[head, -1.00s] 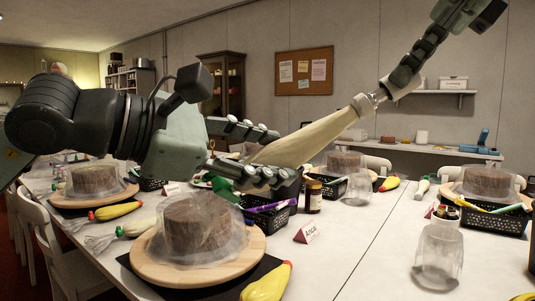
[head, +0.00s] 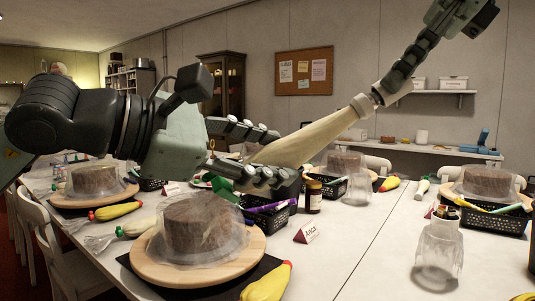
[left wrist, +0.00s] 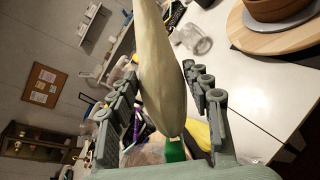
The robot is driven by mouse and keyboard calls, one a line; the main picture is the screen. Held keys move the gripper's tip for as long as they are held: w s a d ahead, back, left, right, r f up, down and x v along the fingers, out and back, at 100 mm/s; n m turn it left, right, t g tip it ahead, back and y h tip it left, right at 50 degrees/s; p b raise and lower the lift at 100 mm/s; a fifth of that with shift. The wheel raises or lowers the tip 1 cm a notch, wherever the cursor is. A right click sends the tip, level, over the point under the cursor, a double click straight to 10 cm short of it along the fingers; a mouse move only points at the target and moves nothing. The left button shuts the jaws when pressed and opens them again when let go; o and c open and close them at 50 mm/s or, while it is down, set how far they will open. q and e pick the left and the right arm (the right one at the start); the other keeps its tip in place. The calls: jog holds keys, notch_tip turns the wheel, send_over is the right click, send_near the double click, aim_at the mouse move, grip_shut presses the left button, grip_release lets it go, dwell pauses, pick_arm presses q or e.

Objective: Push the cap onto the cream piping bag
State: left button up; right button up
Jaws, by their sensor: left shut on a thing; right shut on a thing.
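The cream piping bag (head: 315,138) is long, pale and tilted up to the right, with a light collar (head: 361,105) at its upper end. My left gripper (head: 280,157) is shut around the bag's wide lower part. The left wrist view shows the bag (left wrist: 160,60) between the fingers, running out of the top of the picture. My right gripper (head: 382,92) comes in from the upper right, shut on a small pale cap (head: 389,99) at the bag's upper end. The fingers partly hide the cap and nozzle, so I cannot tell how far it covers the nozzle.
Below, a brown cake under a clear cover stands on a wooden turntable (head: 160,275). The white table also holds a clear jar (head: 438,252), a dark bottle (head: 313,197), a name card (head: 306,233) and black baskets (head: 497,222).

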jog(key=shift+a+f, duration=0.4)
jog(key=shift+a, duration=0.25)
dwell(0.8)
jog(key=o, duration=1)
jog(key=shift+o, duration=0.2)
jog(key=v, duration=0.7)
jog(key=shift+d+r, duration=0.15)
jog(key=shift+r, duration=0.05)
jog(key=shift+f, duration=0.1)
